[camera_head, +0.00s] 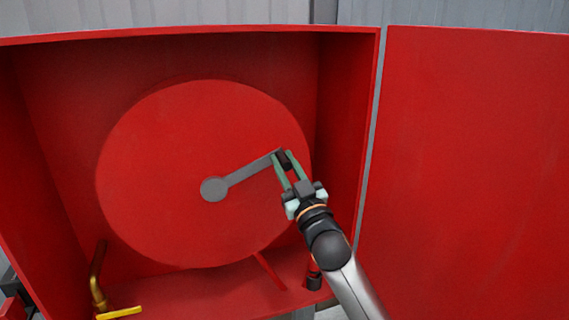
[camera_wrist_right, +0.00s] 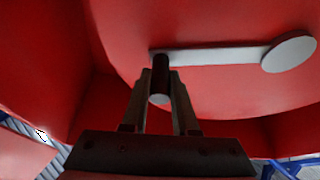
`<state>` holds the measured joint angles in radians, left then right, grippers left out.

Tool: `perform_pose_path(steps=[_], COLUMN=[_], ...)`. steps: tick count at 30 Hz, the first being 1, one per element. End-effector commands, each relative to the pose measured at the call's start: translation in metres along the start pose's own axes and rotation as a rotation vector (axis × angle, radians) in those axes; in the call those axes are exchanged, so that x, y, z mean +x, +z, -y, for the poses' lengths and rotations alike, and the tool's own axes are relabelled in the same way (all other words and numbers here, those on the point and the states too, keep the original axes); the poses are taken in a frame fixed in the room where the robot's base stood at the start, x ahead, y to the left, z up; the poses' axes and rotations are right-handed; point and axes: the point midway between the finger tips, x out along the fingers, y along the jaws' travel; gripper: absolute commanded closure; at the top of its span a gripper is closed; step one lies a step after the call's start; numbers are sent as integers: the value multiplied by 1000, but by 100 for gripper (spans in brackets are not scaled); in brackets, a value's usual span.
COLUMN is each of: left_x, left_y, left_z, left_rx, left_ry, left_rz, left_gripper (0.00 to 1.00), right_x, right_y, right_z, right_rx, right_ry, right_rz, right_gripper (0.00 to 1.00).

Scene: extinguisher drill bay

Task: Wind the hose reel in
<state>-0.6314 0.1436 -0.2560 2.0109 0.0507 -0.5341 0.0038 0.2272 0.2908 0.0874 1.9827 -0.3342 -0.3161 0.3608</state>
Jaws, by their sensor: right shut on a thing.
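The red hose reel (camera_head: 160,150) stands as a large disc inside an open red cabinet (camera_head: 345,120). A grey crank arm (camera_head: 248,172) runs from the round hub (camera_head: 214,189) up and right to a dark handle (camera_head: 284,159) near the disc's edge. My right gripper (camera_head: 283,160) is shut on the handle, its green fingers on either side of it. In the right wrist view the dark handle (camera_wrist_right: 161,78) sits between the fingers, with the crank arm (camera_wrist_right: 215,59) behind it. My left gripper is not in view. No hose shows on the reel's front face.
The cabinet door (camera_head: 475,170) stands open at the right. A brass pipe with a yellow lever (camera_head: 119,313) is at the lower left of the cabinet. A red nozzle-like piece with a black end (camera_head: 314,281) is at the lower right, near my right arm.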

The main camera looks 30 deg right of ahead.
Motion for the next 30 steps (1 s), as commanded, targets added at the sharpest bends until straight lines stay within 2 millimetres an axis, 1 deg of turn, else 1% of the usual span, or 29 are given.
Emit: perform_pose_path(steps=[19,30], left_x=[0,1], left_y=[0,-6], left_z=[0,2], left_rx=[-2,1], left_ry=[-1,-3], left_rz=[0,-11], left_gripper=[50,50], right_x=[0,0], right_y=[0,0], right_z=[0,0], right_rx=[0,-2], right_ry=[0,-1], right_rz=[1,1], right_gripper=[100,100])
